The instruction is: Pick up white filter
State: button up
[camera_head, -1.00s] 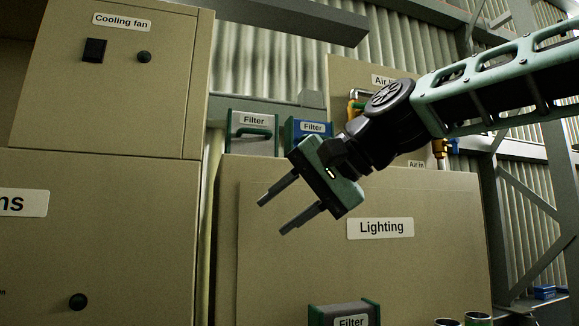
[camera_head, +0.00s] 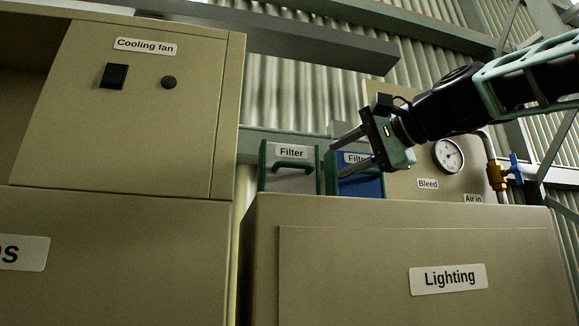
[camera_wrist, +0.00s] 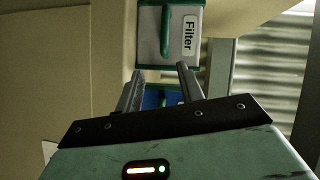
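The white filter (camera_head: 278,181) has green side edges, a green handle and a "Filter" label. It stands upright behind the top edge of the Lighting cabinet, left of the blue filter (camera_head: 371,187). In the wrist view the white filter (camera_wrist: 149,40) is at the top, beyond my fingertips, with its handle and sideways label showing. My gripper (camera_head: 337,157) is open and empty, just right of the white filter and in front of the blue one. In the wrist view my gripper (camera_wrist: 160,72) has its fingers apart, with part of the blue filter showing between them.
The tan Lighting cabinet (camera_head: 350,280) stands below the filters. A taller tan cabinet with a Cooling fan label (camera_head: 145,46) is at the left. A pressure gauge (camera_head: 448,155) and a blue-handled valve (camera_head: 516,168) stand at the right. A grey beam (camera_head: 270,42) runs above.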

aim_at(317, 165)
jog(key=p+x, duration=0.1)
jog(key=x, duration=0.1)
jog(key=p+x, duration=0.1)
jog(key=x, duration=0.1)
jog(key=r+p+x, duration=0.1)
jog(key=x, duration=0.1)
jog(key=shift+a+f, duration=0.1)
jog(key=shift+a, duration=0.2)
jog(key=shift+w+a+f, duration=0.1)
jog(key=shift+w+a, duration=0.1)
grip_shut()
